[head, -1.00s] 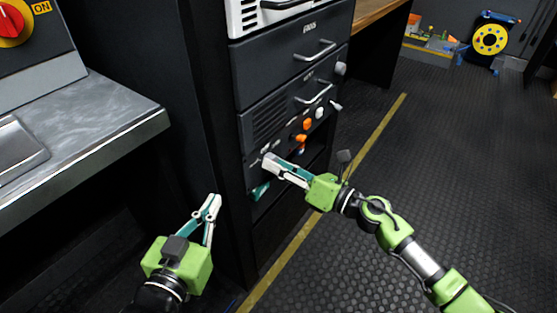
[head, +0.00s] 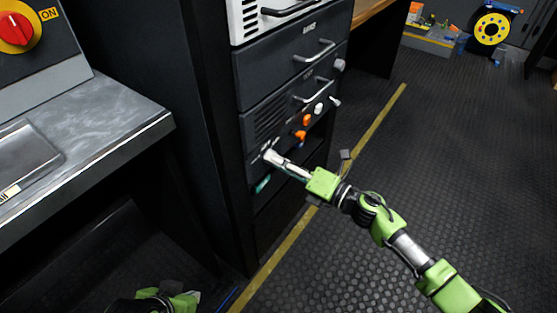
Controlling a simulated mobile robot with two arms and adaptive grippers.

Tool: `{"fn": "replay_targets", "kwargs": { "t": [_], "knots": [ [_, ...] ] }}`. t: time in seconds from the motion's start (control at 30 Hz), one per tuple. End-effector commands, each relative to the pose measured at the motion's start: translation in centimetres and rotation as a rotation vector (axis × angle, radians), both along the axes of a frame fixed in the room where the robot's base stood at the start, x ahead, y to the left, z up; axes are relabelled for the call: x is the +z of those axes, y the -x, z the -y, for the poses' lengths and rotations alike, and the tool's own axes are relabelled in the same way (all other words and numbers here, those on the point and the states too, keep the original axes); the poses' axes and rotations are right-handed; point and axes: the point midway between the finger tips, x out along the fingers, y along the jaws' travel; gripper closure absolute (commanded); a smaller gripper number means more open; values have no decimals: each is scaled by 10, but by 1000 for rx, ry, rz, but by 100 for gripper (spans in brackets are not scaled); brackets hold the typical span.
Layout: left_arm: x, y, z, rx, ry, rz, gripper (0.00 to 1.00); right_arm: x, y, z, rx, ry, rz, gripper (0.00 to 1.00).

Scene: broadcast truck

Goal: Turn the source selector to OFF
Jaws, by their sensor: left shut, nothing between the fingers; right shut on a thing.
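A dark rack unit (head: 258,135) has a row of small controls along its lower front, with orange knobs (head: 301,128) and a white knob (head: 319,108). My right gripper (head: 269,158) reaches in from the right and is shut on a small control at the left end of this row. Its fingers hide most of that control, so I cannot read its label or setting. My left gripper (head: 188,298) is shut and empty at the bottom edge, mostly cut off, well apart from the rack. I cannot tell which control is labelled source selector.
A red rotary switch (head: 15,30) on a yellow plate marked ON sits at the upper left. A grey metal desk (head: 110,115) stands left of the rack. Drawer handles (head: 314,50) stick out above the controls. The dark floor (head: 440,170) at right is clear.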

Motion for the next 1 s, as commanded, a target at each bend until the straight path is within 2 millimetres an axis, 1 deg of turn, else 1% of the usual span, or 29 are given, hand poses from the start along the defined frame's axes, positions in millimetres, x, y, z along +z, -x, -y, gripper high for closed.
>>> {"fn": "replay_targets", "kwargs": {
  "t": [0.4,0.43,0.47,0.5,0.83,0.93,1.0],
  "knots": [
    [-1,3,-1,1,-3,-10,100,0,-1,1,-3,-2,-4,95],
    [-1,3,-1,2,-2,-10,100,0,-1,1,-3,-2,-4,68],
    [-1,2,-1,2,-2,-10,100,0,-1,1,-3,-2,-4,60],
    [-1,2,-1,2,-2,-10,100,0,-1,1,-3,-2,-4,57],
    [-1,2,0,0,-2,-11,100,0,0,1,-1,-3,-4,57],
    [-1,2,0,0,-2,-10,100,-1,5,8,-2,-1,-5,57],
    [-1,2,0,0,-2,-10,100,-1,10,16,-3,-2,-6,57]
  ]
}}
